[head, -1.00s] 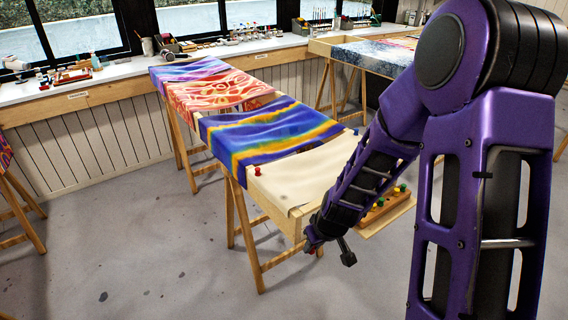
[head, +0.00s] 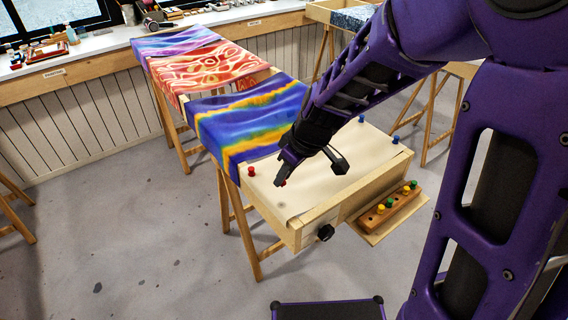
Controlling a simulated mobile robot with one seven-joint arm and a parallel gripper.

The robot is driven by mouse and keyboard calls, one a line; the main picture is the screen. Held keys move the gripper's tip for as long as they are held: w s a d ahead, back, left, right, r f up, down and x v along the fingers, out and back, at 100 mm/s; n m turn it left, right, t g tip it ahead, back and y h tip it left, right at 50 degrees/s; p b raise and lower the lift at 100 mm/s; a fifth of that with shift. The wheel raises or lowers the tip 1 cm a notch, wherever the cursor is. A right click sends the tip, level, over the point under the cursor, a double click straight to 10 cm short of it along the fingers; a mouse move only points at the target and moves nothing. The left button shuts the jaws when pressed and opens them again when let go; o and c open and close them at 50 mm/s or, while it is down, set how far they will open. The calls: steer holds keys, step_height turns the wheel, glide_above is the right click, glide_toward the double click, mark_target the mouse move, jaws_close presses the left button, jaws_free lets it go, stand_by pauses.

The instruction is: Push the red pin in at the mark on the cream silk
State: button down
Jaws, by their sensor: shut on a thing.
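The cream silk (head: 325,185) is stretched over the near end of a wooden frame. A small dark mark (head: 281,205) shows on it near its front left edge. My gripper (head: 280,181) is over the silk, a little behind the mark in the picture. It is shut on a red pin (head: 284,183), mostly hidden by the fingers. I cannot tell how high the pin is above the cloth. Another red pin (head: 251,171) stands at the silk's left corner.
Blue pins (head: 395,139) stand along the frame's far right edge. A wooden rack (head: 373,221) with green and yellow pins sits on a ledge at the right. A black knob (head: 326,232) sticks out at the front. Patterned silks (head: 240,115) lie behind.

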steer(key=shift+s+f+b, duration=0.15)
steer(key=shift+f+b, duration=0.2)
steer(key=shift+f, duration=0.25)
steer(key=b, duration=0.4)
glide_above(280, 207)
steer(key=d, duration=0.1)
steer(key=shift+s+f, duration=0.2)
steer(key=shift+f, duration=1.3)
steer(key=shift+s+f, duration=0.2)
steer(key=shift+f, duration=1.3)
steer(key=shift+f+b, duration=0.65)
steer(key=shift+b, duration=0.05)
steer(key=shift+f+b, duration=0.25)
steer(key=shift+b, duration=0.15)
steer(key=c, duration=0.7)
jaws_free()
steer(key=shift+r, duration=0.1)
